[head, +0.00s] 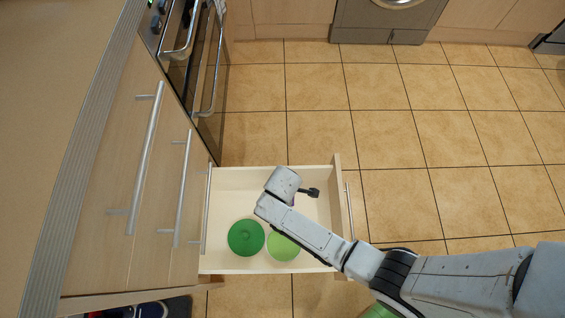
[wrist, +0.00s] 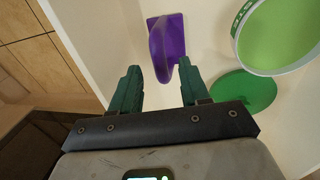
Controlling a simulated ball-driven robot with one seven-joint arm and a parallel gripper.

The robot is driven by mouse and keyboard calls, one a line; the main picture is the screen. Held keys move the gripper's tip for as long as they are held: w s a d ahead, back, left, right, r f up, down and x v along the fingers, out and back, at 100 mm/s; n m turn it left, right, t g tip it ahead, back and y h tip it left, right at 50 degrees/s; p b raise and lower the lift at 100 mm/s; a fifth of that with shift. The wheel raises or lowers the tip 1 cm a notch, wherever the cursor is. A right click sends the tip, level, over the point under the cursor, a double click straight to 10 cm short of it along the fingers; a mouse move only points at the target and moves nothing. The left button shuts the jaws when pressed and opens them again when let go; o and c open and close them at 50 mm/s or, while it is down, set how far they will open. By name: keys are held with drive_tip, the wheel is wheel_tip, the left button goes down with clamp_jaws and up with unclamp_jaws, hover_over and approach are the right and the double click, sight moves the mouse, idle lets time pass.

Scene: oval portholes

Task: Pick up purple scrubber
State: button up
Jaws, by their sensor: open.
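The purple scrubber (wrist: 166,46) shows in the wrist view, upper middle, inside the open drawer (head: 235,181). It has a flat plate and a raised curved handle. My gripper (wrist: 158,80) is open, with green fingers apart. The scrubber's handle lies ahead of the fingertips and near the gap between them; I cannot tell whether it is between them.
A dark green round item (head: 246,238) and a light green round item (head: 284,246) lie in the drawer. In the wrist view the light green one (wrist: 280,35) has a white rim. The drawer front (head: 342,205) and oven (head: 190,60) border the space. Tiled floor (head: 390,130) is clear.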

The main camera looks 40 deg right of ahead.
drive_tip(key=f, duration=0.1)
drive_tip(key=f+b, duration=0.1)
drive_tip(key=f, duration=0.1)
drive_tip(key=f+b, duration=0.1)
drive_tip(key=shift+w+d+f, duration=0.15)
drive_tip(key=shift+w+d, duration=0.1)
drive_tip(key=shift+w, duration=0.15)
clamp_jaws()
